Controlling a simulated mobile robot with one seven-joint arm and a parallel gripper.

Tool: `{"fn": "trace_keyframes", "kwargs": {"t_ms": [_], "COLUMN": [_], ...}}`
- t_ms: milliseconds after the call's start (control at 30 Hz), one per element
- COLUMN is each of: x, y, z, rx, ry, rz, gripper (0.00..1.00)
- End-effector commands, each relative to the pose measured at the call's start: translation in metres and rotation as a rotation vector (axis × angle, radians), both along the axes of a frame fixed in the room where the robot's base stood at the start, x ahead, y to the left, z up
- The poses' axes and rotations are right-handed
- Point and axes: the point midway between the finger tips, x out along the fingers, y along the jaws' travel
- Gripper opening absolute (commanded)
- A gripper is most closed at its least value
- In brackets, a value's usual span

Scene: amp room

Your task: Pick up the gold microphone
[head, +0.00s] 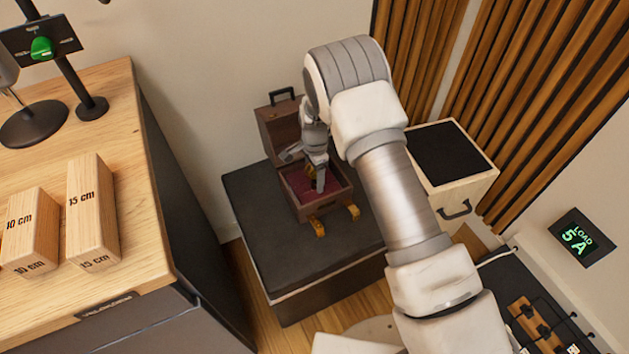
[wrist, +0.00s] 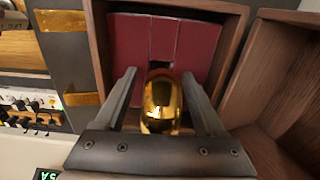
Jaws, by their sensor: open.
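The gold microphone (wrist: 160,98) shows its shiny rounded end in the wrist view, between the two fingers of my gripper (wrist: 159,76). The fingers are open and spread to either side of it; I cannot tell whether either touches it. In the head view my gripper (head: 318,186) points down into an open brown wooden case (head: 322,208) with a dark red lining. The case also shows in the wrist view (wrist: 238,50), with red padding beyond the fingers. In the head view the microphone is mostly hidden behind my gripper.
The case stands on a black-topped box (head: 260,225), its lid (head: 275,125) raised at the back. Gold latches (head: 316,223) stick out in front. A wooden cabinet (head: 470,185) stands to the right. A wooden desk (head: 130,120) with labelled blocks (head: 90,210) is at left.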

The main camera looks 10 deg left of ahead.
Motion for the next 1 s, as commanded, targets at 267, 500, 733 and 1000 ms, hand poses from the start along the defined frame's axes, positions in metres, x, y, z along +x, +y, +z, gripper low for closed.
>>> {"fn": "trace_keyframes", "kwargs": {"t_ms": [267, 500, 733, 1000], "x": [0.0001, 0.0000, 0.0004, 0.0006], "y": [0.0002, 0.0003, 0.0004, 0.0004], "z": [0.0014, 0.0015, 0.0021, 0.0043], "rx": [0.000, 0.000, 0.001, 0.001], "ry": [0.000, 0.000, -0.001, -0.002], "rz": [0.000, 0.000, 0.000, 0.000], "gripper": [0.42, 0.00, 0.00, 0.00]}}
